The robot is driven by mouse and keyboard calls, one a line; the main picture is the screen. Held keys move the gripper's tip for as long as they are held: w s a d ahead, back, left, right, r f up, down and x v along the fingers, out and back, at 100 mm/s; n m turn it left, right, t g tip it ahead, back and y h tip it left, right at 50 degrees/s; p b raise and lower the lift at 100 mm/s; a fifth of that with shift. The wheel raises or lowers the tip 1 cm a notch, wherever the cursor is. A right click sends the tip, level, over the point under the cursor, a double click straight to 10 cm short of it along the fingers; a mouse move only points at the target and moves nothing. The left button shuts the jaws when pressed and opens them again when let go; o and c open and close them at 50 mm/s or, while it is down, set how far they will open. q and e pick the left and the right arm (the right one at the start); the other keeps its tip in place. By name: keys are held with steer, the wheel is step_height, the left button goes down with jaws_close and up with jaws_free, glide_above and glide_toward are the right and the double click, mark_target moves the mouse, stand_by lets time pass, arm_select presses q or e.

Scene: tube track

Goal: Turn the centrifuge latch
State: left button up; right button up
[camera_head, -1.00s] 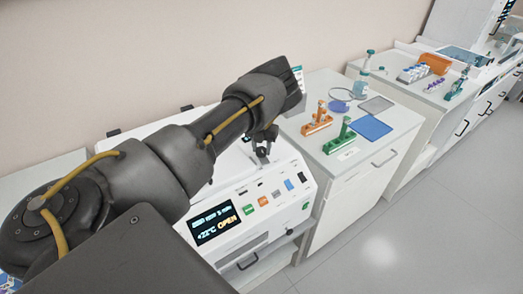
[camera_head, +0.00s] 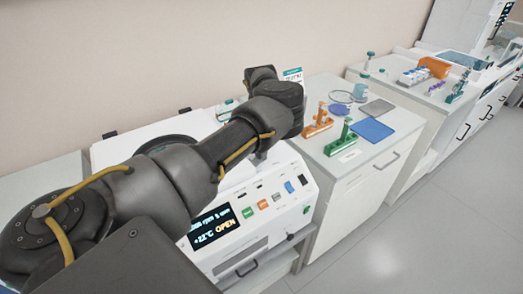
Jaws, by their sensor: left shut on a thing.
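My left gripper (camera_head: 259,156) is at the front part of the centrifuge's top, mostly hidden behind my own wrist. It is shut on the centrifuge latch, which my wrist hides. How far the latch is turned cannot be seen. My right gripper is not in view.
On the cabinet (camera_head: 337,210) to the right stand an orange rack (camera_head: 318,125), a green rack (camera_head: 342,142), a blue mat (camera_head: 372,130) and a grey mat (camera_head: 376,107). The floor (camera_head: 420,230) at the right is clear.

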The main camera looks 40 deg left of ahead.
arm_select(q)
steer(key=shift+r+m, duration=0.15)
steer(key=shift+m, duration=1.05)
steer(key=shift+m+p, duration=0.6)
steer(key=shift+m, duration=0.4)
steer(key=o, duration=1)
step_height(320, 180, up, 11)
steer(key=shift+f+b, duration=0.2)
steer(key=shift+b, duration=0.45)
